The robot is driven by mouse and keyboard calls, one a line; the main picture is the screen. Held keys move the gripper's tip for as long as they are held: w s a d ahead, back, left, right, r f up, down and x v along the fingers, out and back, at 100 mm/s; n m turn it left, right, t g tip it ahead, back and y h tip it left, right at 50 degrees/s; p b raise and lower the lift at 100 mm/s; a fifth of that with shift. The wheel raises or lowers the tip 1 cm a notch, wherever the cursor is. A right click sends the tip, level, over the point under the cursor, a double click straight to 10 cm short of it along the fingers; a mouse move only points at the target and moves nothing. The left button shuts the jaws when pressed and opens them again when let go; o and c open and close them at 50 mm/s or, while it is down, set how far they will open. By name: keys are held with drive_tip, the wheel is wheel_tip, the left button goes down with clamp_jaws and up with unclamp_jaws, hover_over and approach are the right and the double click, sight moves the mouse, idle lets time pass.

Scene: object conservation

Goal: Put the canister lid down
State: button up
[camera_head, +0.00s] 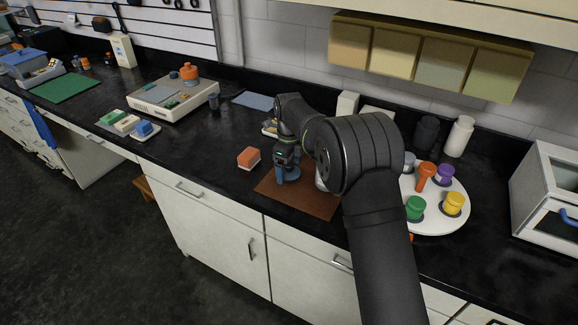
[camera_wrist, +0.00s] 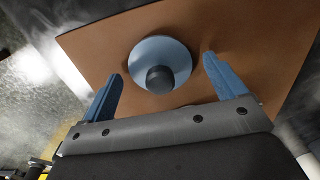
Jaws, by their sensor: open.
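The canister lid (camera_wrist: 161,55) is a light blue disc with a dark round knob. It lies on a brown mat (camera_wrist: 95,48) in the wrist view, knob facing the camera. My gripper (camera_wrist: 162,68) is open, its two blue fingers spread to either side of the lid and apart from it. In the head view my gripper (camera_head: 287,174) is low over the brown mat (camera_head: 308,203), with the lid mostly hidden under it. A white vessel is partly visible behind my arm, mostly hidden.
An orange-topped block (camera_head: 249,158) sits left of the mat. A white round tray (camera_head: 436,223) with several coloured canisters stands to the right. A white appliance (camera_head: 172,97) stands at the back left. Dark counter (camera_head: 205,155) is free left of the block.

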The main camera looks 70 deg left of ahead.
sight(289, 165)
wheel_tip(289, 165, up, 12)
idle(0.4)
wheel_tip(289, 165, down, 13)
drive_tip(key=shift+r, duration=2.45)
